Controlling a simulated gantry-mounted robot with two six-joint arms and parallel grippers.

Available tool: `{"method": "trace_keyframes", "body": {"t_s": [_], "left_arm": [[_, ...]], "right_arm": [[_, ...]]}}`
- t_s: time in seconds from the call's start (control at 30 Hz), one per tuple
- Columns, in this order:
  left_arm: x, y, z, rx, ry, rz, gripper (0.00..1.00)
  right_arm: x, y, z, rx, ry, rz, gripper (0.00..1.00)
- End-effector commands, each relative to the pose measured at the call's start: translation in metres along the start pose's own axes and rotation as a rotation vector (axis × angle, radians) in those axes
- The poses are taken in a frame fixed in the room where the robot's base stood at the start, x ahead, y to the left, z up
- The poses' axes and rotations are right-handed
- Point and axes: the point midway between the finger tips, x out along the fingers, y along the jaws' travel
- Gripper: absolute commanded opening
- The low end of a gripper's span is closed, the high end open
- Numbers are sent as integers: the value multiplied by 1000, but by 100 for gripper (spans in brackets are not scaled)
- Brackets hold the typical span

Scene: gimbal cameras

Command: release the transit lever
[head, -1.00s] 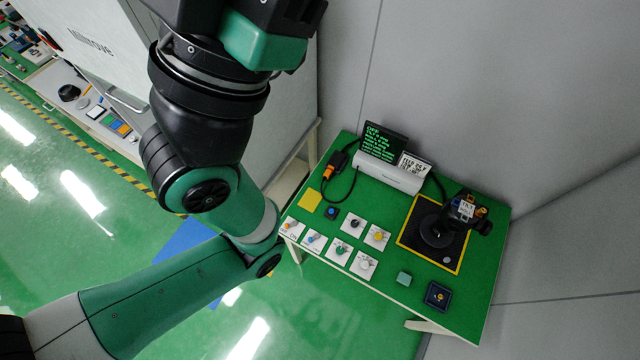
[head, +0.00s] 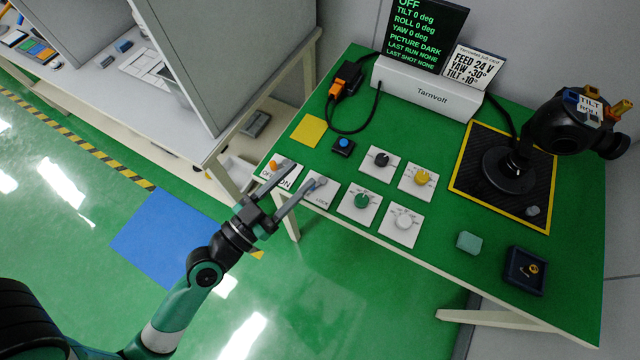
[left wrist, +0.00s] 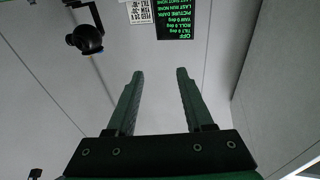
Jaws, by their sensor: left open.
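A white plate with a small blue-tipped lever (head: 321,184) and lettering that seems to read LOCK lies near the front left of the green bench; I take it for the transit lever. Left of it, a second plate marked ON has an orange-tipped lever (head: 274,164). My left gripper (head: 300,174) is open over these plates, one finger crossing the ON plate and the other ending close to the blue-tipped lever; contact cannot be told. In the left wrist view its open fingers (left wrist: 159,75) have nothing between them. My right gripper is not in view.
Plates with knobs, such as the green knob (head: 361,202), lie to the right. A gimbal camera (head: 565,125) stands on a yellow-edged black mat (head: 465,185). Behind are a display (head: 428,32) reading OFF and a job card (head: 472,68). A cable loops by the blue button (head: 343,146).

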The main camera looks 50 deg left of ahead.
Motion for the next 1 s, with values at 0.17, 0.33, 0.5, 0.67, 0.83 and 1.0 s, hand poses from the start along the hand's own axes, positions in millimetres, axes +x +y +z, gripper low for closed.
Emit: {"method": "trace_keyframes", "body": {"t_s": [0.17,0.33,0.5,0.67,0.83,1.0], "left_arm": [[-42,-5,111,-17,-115,-36,52],[-45,-8,119,-17,-122,-47,52],[-40,-8,115,-16,-121,-46,52],[-16,-9,113,-15,-120,-44,52],[23,-10,119,-15,-119,-44,52],[55,-12,126,-16,-119,-45,52]], "right_arm": [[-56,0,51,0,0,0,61],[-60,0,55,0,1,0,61],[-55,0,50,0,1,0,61],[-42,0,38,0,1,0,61],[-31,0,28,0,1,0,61],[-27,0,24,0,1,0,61]]}}
